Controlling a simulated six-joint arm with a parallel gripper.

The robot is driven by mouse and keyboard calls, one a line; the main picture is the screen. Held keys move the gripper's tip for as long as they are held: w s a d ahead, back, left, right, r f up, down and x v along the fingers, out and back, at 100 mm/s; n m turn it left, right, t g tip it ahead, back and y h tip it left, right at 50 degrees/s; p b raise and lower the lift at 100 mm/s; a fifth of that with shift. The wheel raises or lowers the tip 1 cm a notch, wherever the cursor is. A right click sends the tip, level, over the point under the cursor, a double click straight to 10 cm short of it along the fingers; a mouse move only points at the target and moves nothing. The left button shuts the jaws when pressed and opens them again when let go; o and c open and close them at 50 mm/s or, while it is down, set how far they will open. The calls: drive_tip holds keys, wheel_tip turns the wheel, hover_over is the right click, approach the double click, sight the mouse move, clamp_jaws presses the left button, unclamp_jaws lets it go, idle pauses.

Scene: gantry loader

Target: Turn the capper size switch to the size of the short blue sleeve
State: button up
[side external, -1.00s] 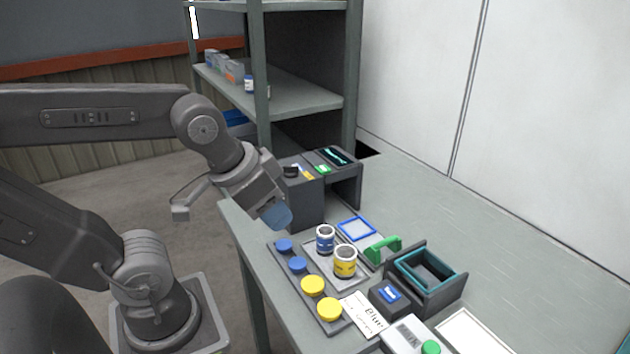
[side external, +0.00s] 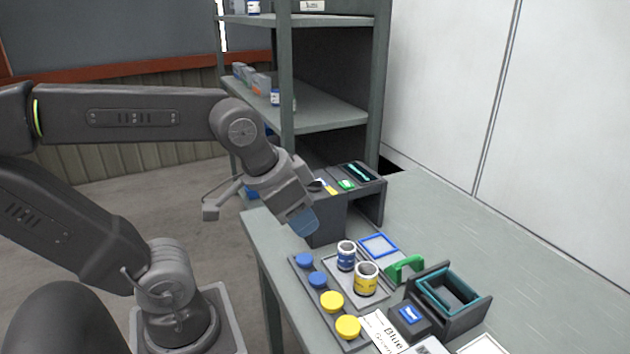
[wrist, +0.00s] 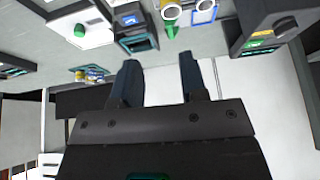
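The capper (side external: 328,217) is the dark grey machine at the far end of the bench. Its black size switch (side external: 315,186) is partly hidden behind my wrist; it also shows as a round knob in the wrist view (wrist: 285,28). The switch setting is too small to read. The short blue sleeve (side external: 346,256), blue-banded with a white rim, stands upright on a grey tray beside a yellow-banded sleeve (side external: 366,279). My gripper (side external: 301,222) is in front of the capper, below switch level in the picture. In the wrist view its fingers (wrist: 160,78) are apart and empty.
Blue caps (side external: 304,260) and yellow caps (side external: 332,302) lie in a strip tray. A blue frame (side external: 379,245), green handle (side external: 405,267) and teal-lined box (side external: 447,291) stand rightward. A shelf rack (side external: 330,118) rises behind. The bench right of the capper is clear.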

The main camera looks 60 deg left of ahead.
drive_tip(key=w+a+r+m+g, duration=0.3)
drive_tip(key=w+a+r, duration=0.2)
drive_tip(key=w+a, duration=0.5)
drive_tip(key=m+g, duration=0.2)
drive_tip(key=m, duration=0.2)
hover_over(314, 184)
drive_tip(key=f, duration=1.3)
drive_tip(key=shift+w+a+f, duration=0.2)
drive_tip(key=shift+a+f, duration=0.05)
drive_tip(key=shift+c, duration=0.2)
clamp_jaws()
